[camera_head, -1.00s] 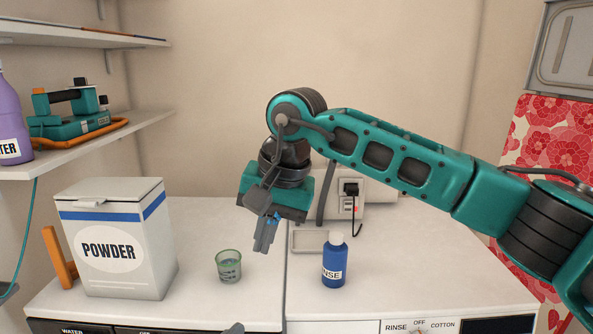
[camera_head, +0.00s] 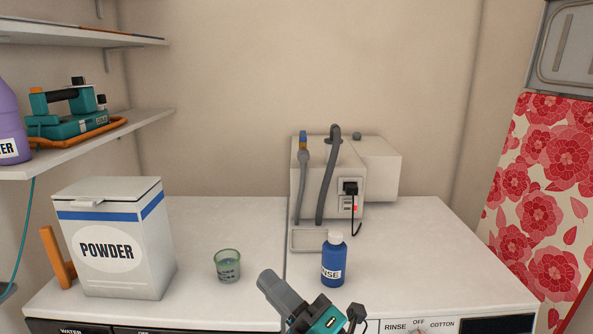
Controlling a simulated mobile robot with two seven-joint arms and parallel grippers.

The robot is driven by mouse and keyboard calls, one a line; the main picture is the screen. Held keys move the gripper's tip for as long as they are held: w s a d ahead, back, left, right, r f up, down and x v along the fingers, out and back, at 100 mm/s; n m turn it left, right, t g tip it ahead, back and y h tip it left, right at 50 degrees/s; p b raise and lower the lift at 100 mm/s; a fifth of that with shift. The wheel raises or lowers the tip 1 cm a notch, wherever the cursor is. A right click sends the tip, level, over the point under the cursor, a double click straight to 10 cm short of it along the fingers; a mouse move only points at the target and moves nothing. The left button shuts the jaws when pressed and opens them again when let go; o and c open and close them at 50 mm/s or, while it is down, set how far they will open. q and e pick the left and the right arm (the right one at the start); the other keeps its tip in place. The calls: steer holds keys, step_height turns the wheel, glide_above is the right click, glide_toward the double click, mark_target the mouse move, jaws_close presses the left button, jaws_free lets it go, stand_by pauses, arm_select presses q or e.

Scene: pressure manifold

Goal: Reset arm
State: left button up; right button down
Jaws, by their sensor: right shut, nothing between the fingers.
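My right gripper (camera_head: 273,284) is low in the head view at the front edge of the counter. Its grey fingers are shut and empty, pointing up and left from a teal body cut off by the bottom edge. It is apart from the things on the counter. My left gripper is not in view.
On the white counter stand a POWDER box (camera_head: 148,250), a green glass cup (camera_head: 228,266) and a blue bottle with a white cap (camera_head: 333,260). A beige machine with hoses (camera_head: 375,170) is at the back. Shelves (camera_head: 95,140) are at left. The counter's right side is clear.

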steer(key=d+f+m+t+h, duration=0.3)
steer(key=d+f+m+h, duration=0.5)
steer(key=f+m, duration=0.3)
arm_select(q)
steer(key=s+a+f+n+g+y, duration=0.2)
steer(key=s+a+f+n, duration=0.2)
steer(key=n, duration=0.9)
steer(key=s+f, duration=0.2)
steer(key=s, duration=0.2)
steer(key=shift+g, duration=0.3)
arm_select(e)
steer(key=s+d+f+m+g+h, duration=0.3)
steer(key=s+d+f+m+h, duration=0.1)
steer(key=s+d+f+m, duration=0.2)
steer(key=s+d+f+m+g+h, duration=0.3)
steer(key=s+d+f+m, duration=0.4)
steer(key=f, duration=0.5)
steer(key=s+m+h, duration=0.1)
steer(key=s+m, duration=0.1)
steer(key=s, duration=0.1)
steer(key=shift+g, duration=0.4)
steer(key=shift+w, duration=0.1)
